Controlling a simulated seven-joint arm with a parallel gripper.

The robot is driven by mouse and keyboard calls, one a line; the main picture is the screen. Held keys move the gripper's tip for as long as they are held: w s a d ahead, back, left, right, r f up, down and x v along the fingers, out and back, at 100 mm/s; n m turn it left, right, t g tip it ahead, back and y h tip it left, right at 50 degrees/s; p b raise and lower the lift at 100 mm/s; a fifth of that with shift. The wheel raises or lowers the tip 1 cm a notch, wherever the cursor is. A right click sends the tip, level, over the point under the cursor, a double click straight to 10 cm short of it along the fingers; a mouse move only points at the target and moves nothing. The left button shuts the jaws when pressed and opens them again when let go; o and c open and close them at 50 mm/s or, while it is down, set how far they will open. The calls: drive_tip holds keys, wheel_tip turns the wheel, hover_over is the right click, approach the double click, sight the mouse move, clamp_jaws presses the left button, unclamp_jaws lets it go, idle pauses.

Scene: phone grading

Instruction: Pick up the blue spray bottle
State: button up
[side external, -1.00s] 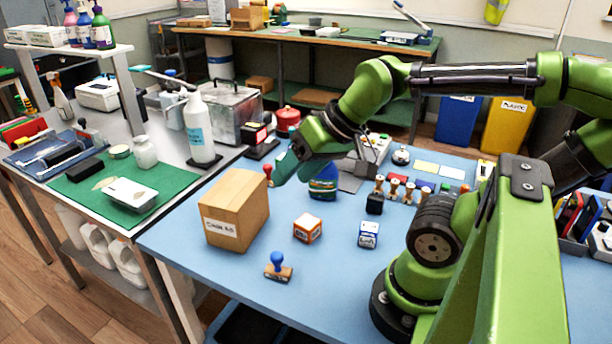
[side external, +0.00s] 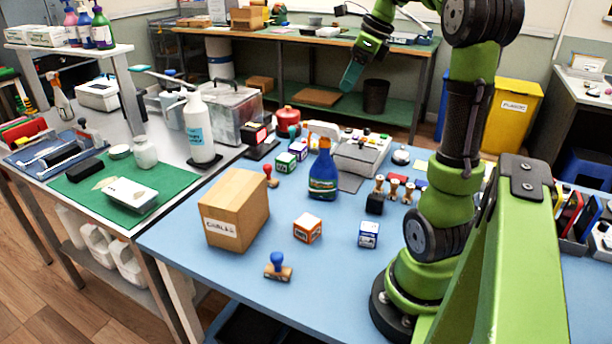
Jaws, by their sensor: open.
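Only one teal finger shows clearly; the gap between the fingers is not visible from this side. Nothing shows in its grip.
A cardboard box (side external: 236,209), an orange-and-white cube (side external: 307,228), a blue-and-white cube (side external: 368,234) and a blue-handled stamp (side external: 278,267) lie in front of the bottle. A grey-white box (side external: 359,157) and several wooden stamps stand close behind and right. Bare table lies at the front.

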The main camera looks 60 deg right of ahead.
approach(326, 124)
drive_tip(key=x, duration=0.5)
drive_tip(key=shift+s+d+f, duration=0.1)
drive_tip(key=shift+d, duration=0.1)
drive_tip(key=shift+a+x, duration=0.1)
drive_tip(key=shift+x, duration=1.25)
drive_tip(key=shift+a+x, duration=0.15)
drive_tip(key=shift+x, duration=1.25)
drive_tip(key=shift+c, duration=0.4)
clamp_jaws()
drive_tip(key=shift+r, duration=0.25)
